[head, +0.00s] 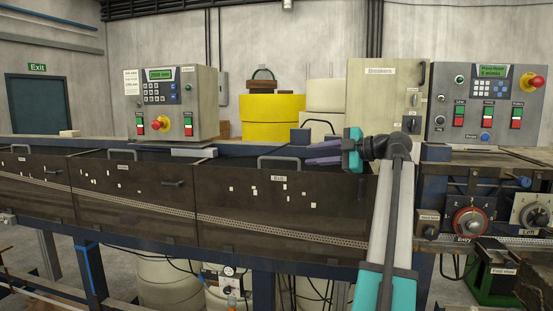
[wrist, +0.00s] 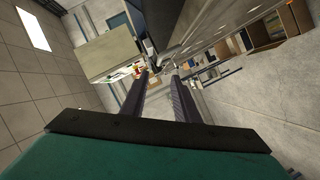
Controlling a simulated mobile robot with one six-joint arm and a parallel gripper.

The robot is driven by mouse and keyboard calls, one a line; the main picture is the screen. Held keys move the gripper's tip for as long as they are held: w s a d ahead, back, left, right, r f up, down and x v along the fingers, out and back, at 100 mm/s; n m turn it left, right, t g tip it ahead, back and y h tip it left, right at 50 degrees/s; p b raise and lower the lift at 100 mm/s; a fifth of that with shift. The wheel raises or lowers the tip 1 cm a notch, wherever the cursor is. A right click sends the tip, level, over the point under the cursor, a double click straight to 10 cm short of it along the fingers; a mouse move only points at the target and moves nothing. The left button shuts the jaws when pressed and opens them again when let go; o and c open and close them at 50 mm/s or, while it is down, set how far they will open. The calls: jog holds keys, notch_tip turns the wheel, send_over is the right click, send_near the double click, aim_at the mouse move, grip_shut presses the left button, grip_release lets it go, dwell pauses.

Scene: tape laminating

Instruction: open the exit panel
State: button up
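Three dark hinged panels run along the front of the machine, each with a handle on its top edge. The right panel (head: 300,222) has a small label that is too small to read surely; it may be the exit panel.
The middle panel (head: 130,205) and left panel (head: 35,185) also look shut. A control box (head: 165,100) stands behind them. A breaker cabinet (head: 385,90) stands behind my arm. A second control box (head: 490,105) and dials (head: 470,222) are at the right.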

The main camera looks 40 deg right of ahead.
aim_at(279, 159)
jog(key=shift+w, duration=0.15)
jog(key=shift+w, duration=0.2)
jog(key=p+x, duration=0.5)
jog(key=x, duration=0.7)
jog(key=shift+p, duration=0.35)
jog(key=shift+w+a+f, duration=0.15)
jog(key=shift+w+f, duration=0.05)
jog(key=shift+w, duration=0.45)
grip_shut()
